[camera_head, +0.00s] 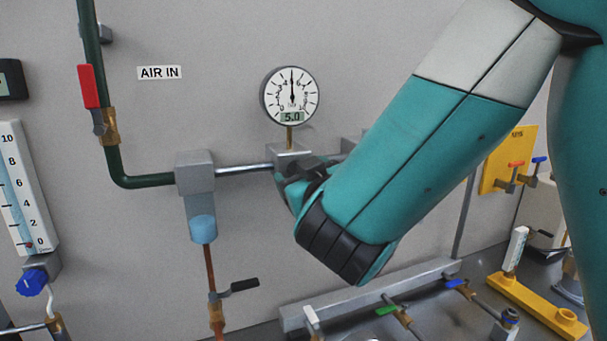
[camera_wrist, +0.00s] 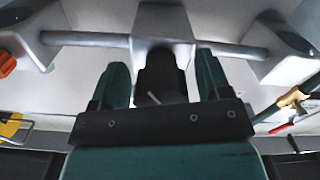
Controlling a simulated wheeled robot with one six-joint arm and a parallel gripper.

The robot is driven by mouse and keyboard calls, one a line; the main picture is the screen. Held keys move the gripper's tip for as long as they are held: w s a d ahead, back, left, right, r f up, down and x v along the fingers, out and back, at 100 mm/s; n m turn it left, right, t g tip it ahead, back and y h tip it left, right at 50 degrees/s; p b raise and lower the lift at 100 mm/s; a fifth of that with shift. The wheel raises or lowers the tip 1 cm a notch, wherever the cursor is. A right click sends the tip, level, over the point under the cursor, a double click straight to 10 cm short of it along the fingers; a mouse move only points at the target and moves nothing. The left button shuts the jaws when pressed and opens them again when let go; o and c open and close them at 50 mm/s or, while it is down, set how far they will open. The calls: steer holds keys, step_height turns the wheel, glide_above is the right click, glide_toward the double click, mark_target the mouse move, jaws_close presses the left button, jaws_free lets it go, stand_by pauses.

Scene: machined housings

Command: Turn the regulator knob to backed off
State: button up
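The regulator knob (camera_wrist: 162,82) is black with a pale pointer line, seen in the wrist view below its grey regulator body (camera_wrist: 162,20). My gripper (camera_wrist: 161,64) has one teal finger on each side of the knob, with a narrow gap showing on both sides. The fingers are open around the knob and do not appear to press on it. In the head view my arm covers the knob and most of the gripper. The pressure gauge (camera_head: 291,95) above the regulator shows 5.0, its needle pointing about straight up.
A metal pipe (camera_head: 245,169) runs left from the regulator to a filter with a blue bowl (camera_head: 203,228). A red-handled valve (camera_head: 90,87) sits on the green pipe at left. A black-handled valve (camera_head: 238,286) lies below. A yellow bracket (camera_head: 540,305) stands at lower right.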

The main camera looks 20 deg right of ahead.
steer(key=c, duration=0.8)
